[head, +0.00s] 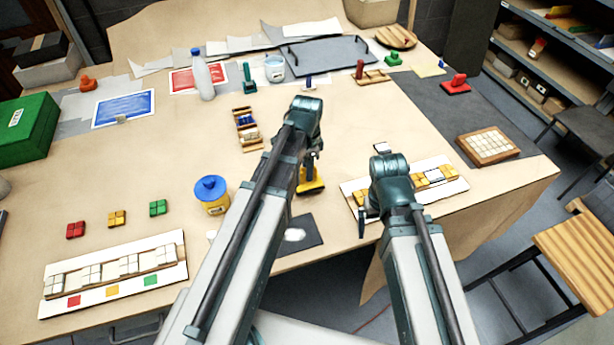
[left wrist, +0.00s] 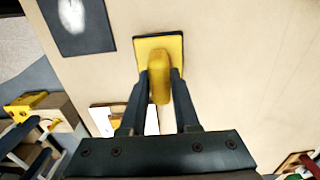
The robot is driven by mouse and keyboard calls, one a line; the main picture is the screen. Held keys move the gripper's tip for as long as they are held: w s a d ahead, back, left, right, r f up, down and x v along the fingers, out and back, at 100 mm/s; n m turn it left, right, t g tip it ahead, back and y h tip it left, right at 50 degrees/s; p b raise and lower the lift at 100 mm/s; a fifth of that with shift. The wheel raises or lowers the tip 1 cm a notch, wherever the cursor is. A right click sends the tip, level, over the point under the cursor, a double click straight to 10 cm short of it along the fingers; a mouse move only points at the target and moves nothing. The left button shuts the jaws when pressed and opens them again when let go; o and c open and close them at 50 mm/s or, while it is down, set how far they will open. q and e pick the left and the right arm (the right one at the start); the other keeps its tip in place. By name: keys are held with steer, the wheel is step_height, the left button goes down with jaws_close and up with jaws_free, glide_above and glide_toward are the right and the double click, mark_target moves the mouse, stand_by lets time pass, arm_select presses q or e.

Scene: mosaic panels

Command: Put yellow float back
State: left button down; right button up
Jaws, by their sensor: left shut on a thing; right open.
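The yellow float (head: 312,188) has a flat yellow plate with a dark rim and a rounded yellow grip. My left gripper (left wrist: 159,78) is shut on this grip, with a dark finger on each side. The float also shows in the left wrist view (left wrist: 173,42), plate downward over the bare table. I cannot tell whether the plate touches the tabletop. In the head view my left wrist partly hides the float. My right gripper (head: 364,218) is open near the left end of the right-hand panel (head: 455,190), mostly hidden by its own wrist.
A dark mat with a white smear (head: 310,233) lies nearer the front edge, partly behind my left arm. A wooden tray of coloured pieces (head: 240,118) lies behind.

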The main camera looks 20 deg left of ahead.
arm_select(q)
steer(key=shift+w+a+f+b, duration=0.1)
steer(key=shift+w+f+b, duration=0.05)
steer(key=shift+f+b, duration=1.65)
steer(key=shift+f, duration=0.1)
steer(key=c, duration=0.6)
jaws_free()
steer(key=shift+c, duration=0.2)
step_height(320, 180, up, 12)
steer(key=p, duration=1.2)
steer(key=shift+r, duration=0.2)
steer(key=s+d+n+y, duration=0.1)
steer(key=s+d+n, duration=0.6)
steer(key=s+d, duration=0.3)
steer(key=s, duration=0.4)
steer(key=shift+s+d+n, duration=0.2)
steer(key=shift+d+n, duration=0.05)
steer(key=shift+n, duration=0.05)
